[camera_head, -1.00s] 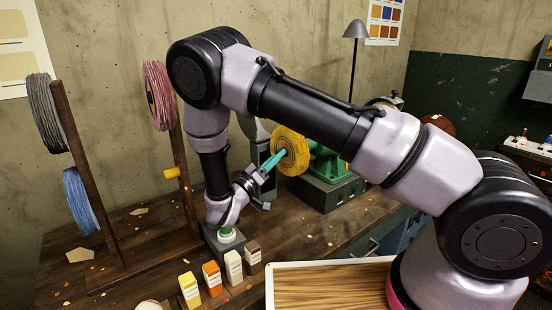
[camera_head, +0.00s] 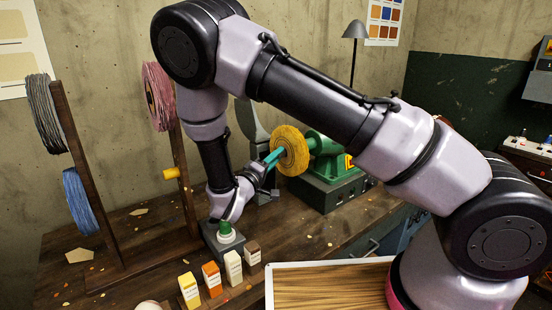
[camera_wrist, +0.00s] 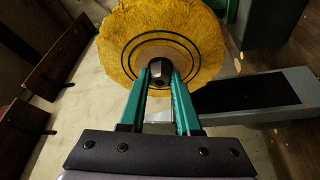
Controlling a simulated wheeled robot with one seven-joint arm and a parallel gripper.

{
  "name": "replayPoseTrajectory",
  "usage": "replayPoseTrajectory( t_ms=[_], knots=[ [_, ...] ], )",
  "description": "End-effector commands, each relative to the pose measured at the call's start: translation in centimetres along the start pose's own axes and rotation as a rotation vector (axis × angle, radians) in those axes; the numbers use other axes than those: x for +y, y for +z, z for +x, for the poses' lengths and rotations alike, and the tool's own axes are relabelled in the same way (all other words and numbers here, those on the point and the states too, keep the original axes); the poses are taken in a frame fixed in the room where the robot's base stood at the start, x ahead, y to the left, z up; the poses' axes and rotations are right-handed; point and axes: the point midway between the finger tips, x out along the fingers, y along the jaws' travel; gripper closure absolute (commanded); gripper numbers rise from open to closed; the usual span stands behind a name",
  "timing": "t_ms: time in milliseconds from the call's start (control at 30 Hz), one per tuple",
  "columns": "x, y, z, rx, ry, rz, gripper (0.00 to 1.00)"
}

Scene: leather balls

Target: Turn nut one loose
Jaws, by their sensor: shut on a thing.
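The yellow buffing wheel (camera_head: 292,148) is mounted on the green bench machine (camera_head: 330,163) at the back of the bench. In the wrist view, its yellow face (camera_wrist: 120,45) fills the top middle, with dark rings around the hub. A dark nut (camera_wrist: 159,83) sits at the hub's centre. My gripper (camera_wrist: 160,70) has its two teal fingers on either side of the nut and is shut on it. In the head view, my gripper (camera_head: 275,157) reaches the wheel's hub from the left, and the nut is hidden behind the fingers.
A wooden rack with spools of grey, pink and blue cord (camera_head: 82,202) stands at the left. Several small labelled boxes (camera_head: 233,266) line the bench front. A grey box with a green button (camera_head: 226,232) stands below my wrist. A white-rimmed tray (camera_head: 268,288) lies at the front.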

Motion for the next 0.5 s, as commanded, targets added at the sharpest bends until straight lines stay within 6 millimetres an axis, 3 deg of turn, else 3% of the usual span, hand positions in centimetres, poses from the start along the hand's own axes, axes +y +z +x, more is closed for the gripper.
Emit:
replayPoseTrajectory(
  t_ms=[500],
  knots=[
    [0.34,-0.14,-0.02,0.001,-0.191,-0.450,1.00]
  ],
)
